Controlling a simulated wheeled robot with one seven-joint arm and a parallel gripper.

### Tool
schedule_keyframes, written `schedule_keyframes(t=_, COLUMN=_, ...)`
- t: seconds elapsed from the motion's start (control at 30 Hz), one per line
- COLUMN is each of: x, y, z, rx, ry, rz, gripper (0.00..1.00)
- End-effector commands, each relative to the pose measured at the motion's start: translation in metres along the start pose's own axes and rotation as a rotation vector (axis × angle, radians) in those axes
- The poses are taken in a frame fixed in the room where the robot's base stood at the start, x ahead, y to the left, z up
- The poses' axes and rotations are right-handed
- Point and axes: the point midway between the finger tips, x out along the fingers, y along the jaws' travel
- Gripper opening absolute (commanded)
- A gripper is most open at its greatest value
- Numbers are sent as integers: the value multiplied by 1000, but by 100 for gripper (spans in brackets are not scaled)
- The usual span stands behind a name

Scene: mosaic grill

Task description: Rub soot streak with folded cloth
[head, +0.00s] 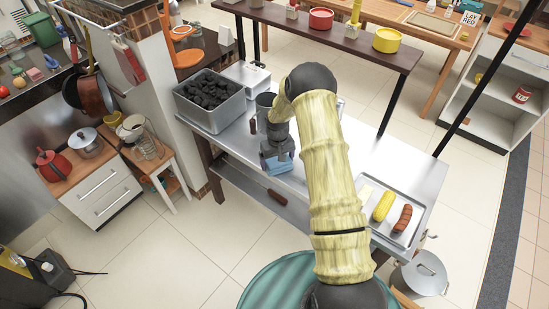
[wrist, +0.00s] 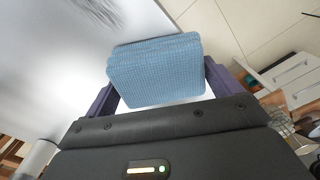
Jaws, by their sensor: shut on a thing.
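The folded cloth (head: 277,163) is light blue and sits between the fingers of my gripper (head: 278,155), at the near edge of the steel table. In the wrist view the cloth (wrist: 157,70) is a thick, layered, woven pad. The dark fingers of my gripper (wrist: 160,88) are shut on its two sides. A dark grey smudge, which looks like the soot streak (wrist: 97,10), shows on the pale metal at the top of the wrist view, beyond the cloth and apart from it. I cannot make out the streak in the head view. Whether the cloth touches the table is unclear.
The steel table (head: 380,150) holds a bin of charcoal (head: 243,112) at left and a tray (head: 418,217) with corn and sausage at right. A small dark brown object (head: 252,126) stands left of my gripper. A lower shelf (head: 250,185) runs beneath.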

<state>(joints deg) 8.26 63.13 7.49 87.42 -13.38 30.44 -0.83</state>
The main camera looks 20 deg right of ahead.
Motion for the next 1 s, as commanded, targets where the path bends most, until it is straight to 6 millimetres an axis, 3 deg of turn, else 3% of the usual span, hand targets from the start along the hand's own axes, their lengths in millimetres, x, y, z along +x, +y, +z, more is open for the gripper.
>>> schedule_keyframes(t=0.27, x=0, y=1, z=1, rx=1, ry=0, rz=0, gripper=72)
schedule_keyframes(t=0.7, x=0, y=16, z=26, rx=0, ry=0, rz=0, gripper=72)
schedule_keyframes(t=1.0, x=2, y=17, z=28, rx=0, ry=-1, rz=0, gripper=72)
